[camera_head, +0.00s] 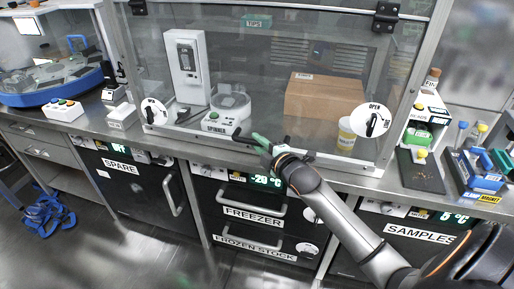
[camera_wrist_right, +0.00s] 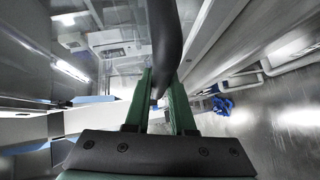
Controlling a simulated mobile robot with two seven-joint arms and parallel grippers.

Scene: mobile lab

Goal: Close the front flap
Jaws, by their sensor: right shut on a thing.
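The front flap (camera_head: 270,60) is a clear panel in a metal frame, hinged at the top of the enclosure and hanging down across its front. A dark bar handle (camera_head: 298,152) runs along its lower edge. My right gripper (camera_head: 262,142) is at this handle, its green fingers shut on the bar. In the right wrist view the dark handle (camera_wrist_right: 166,40) runs between the green fingers of my right gripper (camera_wrist_right: 160,98). Two round white latches marked OPEN sit at the left (camera_head: 154,111) and right (camera_head: 371,121). I cannot tell whether the flap's lower edge touches the frame. My left gripper is out of view.
Behind the panel stand a white device (camera_head: 186,68), a spinner (camera_head: 230,105), a cardboard box (camera_head: 323,98) and a yellow-labelled jar (camera_head: 346,135). A button box (camera_head: 65,110) is on the left counter; a blue rack (camera_head: 478,170) is at right. Freezer drawers (camera_head: 253,213) lie below.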

